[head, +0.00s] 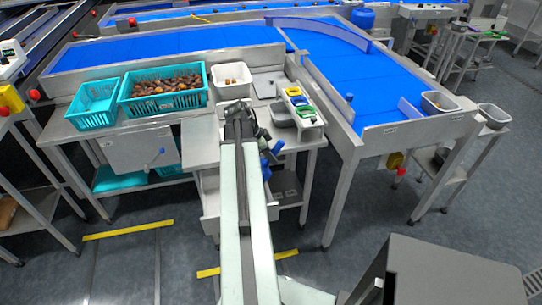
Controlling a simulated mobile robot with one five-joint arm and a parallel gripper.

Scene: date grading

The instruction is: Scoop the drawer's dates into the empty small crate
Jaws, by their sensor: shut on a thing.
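A small teal crate (92,103) stands at the left end of the steel table and looks empty. My gripper (238,110) is over the table's front part, in front of the white crate. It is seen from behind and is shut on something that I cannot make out. What looks like a pulled-out steel drawer (211,226) is low under the table, partly hidden by my arm. A few small dark spots show inside it at the right of my arm, too small to tell if they are dates.
A larger teal crate (124,110) full of dates stands beside the small one. A white crate (231,92) is to its right, then grey tubs (283,120) and a rack with coloured items (299,104). Blue conveyors (375,90) run behind and right.

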